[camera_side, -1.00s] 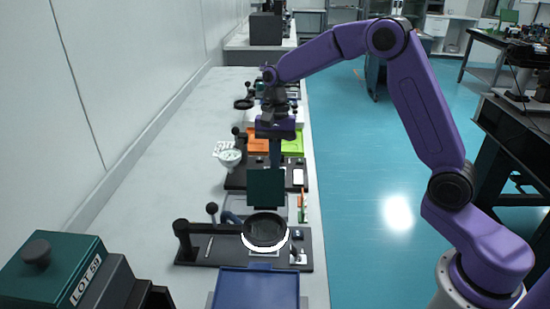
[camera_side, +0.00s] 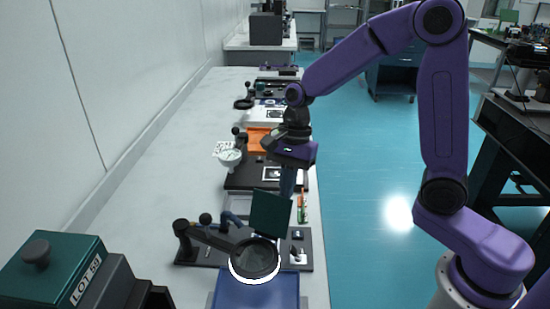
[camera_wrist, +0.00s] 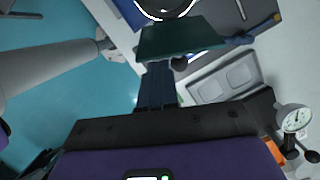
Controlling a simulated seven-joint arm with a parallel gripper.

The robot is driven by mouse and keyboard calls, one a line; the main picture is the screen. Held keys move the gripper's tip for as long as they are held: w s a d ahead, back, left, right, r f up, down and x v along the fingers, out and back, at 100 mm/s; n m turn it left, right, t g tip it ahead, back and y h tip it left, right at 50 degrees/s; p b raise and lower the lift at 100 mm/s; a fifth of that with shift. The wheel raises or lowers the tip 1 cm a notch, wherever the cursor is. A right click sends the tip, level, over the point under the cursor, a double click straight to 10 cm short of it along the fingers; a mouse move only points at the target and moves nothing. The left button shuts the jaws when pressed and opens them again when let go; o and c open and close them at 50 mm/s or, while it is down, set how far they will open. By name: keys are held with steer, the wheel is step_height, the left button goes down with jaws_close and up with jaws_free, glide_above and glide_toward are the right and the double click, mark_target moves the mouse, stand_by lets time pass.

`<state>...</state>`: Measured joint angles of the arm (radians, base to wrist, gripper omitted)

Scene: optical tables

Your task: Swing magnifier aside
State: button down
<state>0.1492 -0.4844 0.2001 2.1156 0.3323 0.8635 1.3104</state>
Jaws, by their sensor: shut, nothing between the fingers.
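The magnifier (camera_side: 255,260) is a round black-framed lens with a white ring under its rim. Its black arm (camera_side: 212,239) runs from a post (camera_side: 182,229) on a black base at the left. The lens now overhangs the far part of a blue tray (camera_side: 255,295). My gripper (camera_side: 271,213) is shut, with a dark green plate at the end of its fingers, just behind the lens and tilted. I cannot tell whether the plate touches the frame. In the wrist view the green plate (camera_wrist: 180,39) lies just below the magnifier's rim (camera_wrist: 166,13), which is cut off by the top edge.
A dial gauge (camera_side: 229,156) and an orange tray (camera_side: 257,140) stand farther along the bench. A green LOT 59 box (camera_side: 55,268) is at the near left. The wall bounds the left side. Open floor (camera_side: 365,170) lies to the right.

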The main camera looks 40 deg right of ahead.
steer(key=s+a+m+t, duration=0.1)
steer(key=s+a+m, duration=0.6)
steer(key=a, duration=0.5)
steer(key=a+n, duration=0.1)
steer(key=a, duration=1.4)
steer(key=shift+s+a, duration=0.2)
steer(key=shift+a, duration=0.2)
steer(key=s+d+r, duration=0.4)
steer(key=r, duration=0.4)
steer(key=shift+s+d, duration=0.2)
